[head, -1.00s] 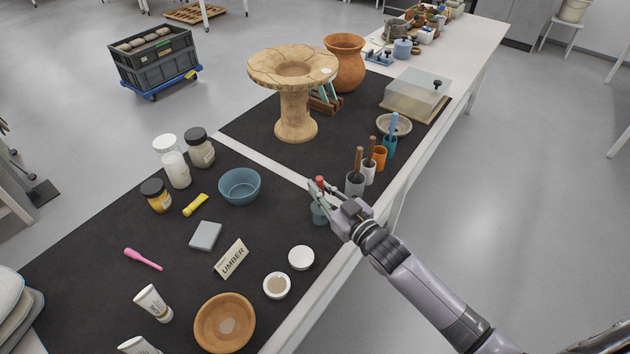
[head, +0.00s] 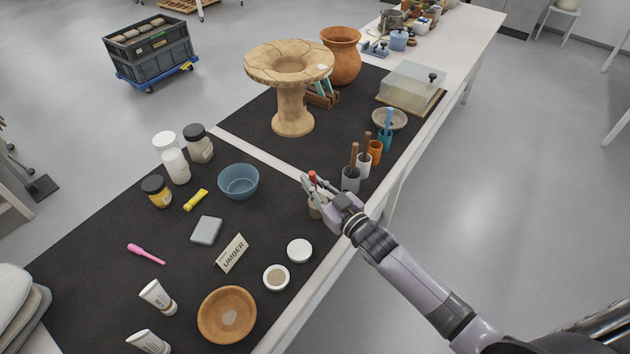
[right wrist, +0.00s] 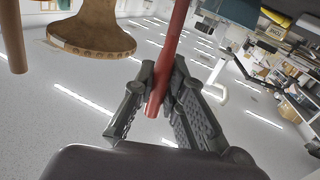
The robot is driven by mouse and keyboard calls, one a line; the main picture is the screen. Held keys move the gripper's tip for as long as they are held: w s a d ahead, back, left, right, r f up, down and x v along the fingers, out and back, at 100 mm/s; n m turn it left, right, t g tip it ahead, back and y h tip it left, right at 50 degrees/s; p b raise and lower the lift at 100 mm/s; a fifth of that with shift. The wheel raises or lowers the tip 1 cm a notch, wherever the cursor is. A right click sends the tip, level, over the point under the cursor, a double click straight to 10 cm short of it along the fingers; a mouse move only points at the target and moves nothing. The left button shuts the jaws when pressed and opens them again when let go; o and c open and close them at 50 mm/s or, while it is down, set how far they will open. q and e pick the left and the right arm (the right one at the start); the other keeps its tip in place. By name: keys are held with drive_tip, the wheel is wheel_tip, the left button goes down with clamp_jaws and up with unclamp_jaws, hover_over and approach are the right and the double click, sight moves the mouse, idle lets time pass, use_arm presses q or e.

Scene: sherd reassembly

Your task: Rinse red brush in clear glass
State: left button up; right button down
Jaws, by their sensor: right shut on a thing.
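The red brush (head: 312,176) stands roughly upright in my right gripper (head: 315,186). Only its red handle end shows above the fingers in the head view. In the right wrist view the red handle (right wrist: 170,60) runs between the two dark fingers (right wrist: 160,85), which are shut on it. A small glass (head: 315,209) sits directly below the gripper near the table's right edge, partly hidden by it. Its content looks brownish. The brush's lower end is hidden, so I cannot tell how deep it is in the glass. My left gripper is not in view.
Grey (head: 350,181), white (head: 364,165) and orange (head: 374,152) cups with brown handles and a blue brush stand close behind the gripper. A blue bowl (head: 239,181) is to the left. A tall clay pedestal (head: 291,110) stands farther back.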

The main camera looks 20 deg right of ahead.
drive_tip(key=shift+w, duration=0.1)
drive_tip(key=r+p, duration=0.7)
drive_tip(key=r, duration=0.1)
drive_tip(key=shift+a+p, duration=0.35)
drive_tip(key=shift+r+p, duration=0.35)
drive_tip(key=shift+p, duration=0.05)
drive_tip(key=shift+r, duration=0.1)
idle(0.7)
wheel_tip(320, 180, up, 3)
drive_tip(key=p, duration=0.3)
idle(0.4)
